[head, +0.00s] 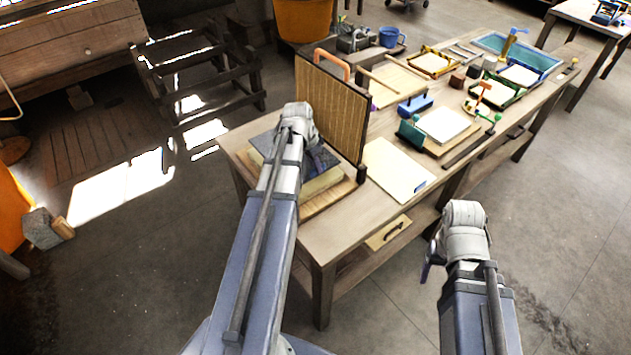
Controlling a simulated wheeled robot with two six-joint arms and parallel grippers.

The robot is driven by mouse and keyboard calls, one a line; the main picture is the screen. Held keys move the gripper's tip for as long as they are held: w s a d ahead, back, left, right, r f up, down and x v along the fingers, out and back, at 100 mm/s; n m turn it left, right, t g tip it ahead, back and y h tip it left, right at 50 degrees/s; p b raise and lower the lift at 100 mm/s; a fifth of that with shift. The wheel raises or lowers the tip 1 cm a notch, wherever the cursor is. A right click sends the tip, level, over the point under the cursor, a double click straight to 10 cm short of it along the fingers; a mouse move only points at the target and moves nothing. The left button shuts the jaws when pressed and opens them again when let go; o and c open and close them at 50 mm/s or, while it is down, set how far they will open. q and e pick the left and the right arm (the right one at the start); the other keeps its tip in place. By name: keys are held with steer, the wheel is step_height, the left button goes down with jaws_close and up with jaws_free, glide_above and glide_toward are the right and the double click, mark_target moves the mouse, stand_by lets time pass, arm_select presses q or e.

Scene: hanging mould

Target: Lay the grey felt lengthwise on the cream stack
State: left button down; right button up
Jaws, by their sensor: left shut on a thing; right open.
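The grey felt (262,143) lies flat over the cream stack (322,184), which sits on a wooden board (330,200) at the near left end of the table. My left forearm crosses in front and hides the middle of both. My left gripper (318,158) is low over the stack, at the felt, and shut on it; its fingertips are mostly hidden. I cannot tell how exactly the felt's edges line up with the stack. My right gripper (430,268) is open and empty, off the table's front side, clear of the felt and stack.
A ribbed upright panel (345,110) with an orange handle (331,63) stands just behind the stack. A pale board (397,170) lies to its right. Frames, trays and a blue basin (518,50) fill the table farther back. The floor at right is clear.

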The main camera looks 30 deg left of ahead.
mark_target(316, 174)
arm_select(q)
steer(key=shift+f, duration=0.15)
step_height(316, 174, down, 4)
steer(key=b, duration=0.3)
steer(key=shift+b, duration=0.4)
steer(key=shift+r, duration=0.2)
steer(key=shift+f, duration=0.1)
steer(key=c, duration=1)
jaws_free()
steer(key=p+v, duration=1.2)
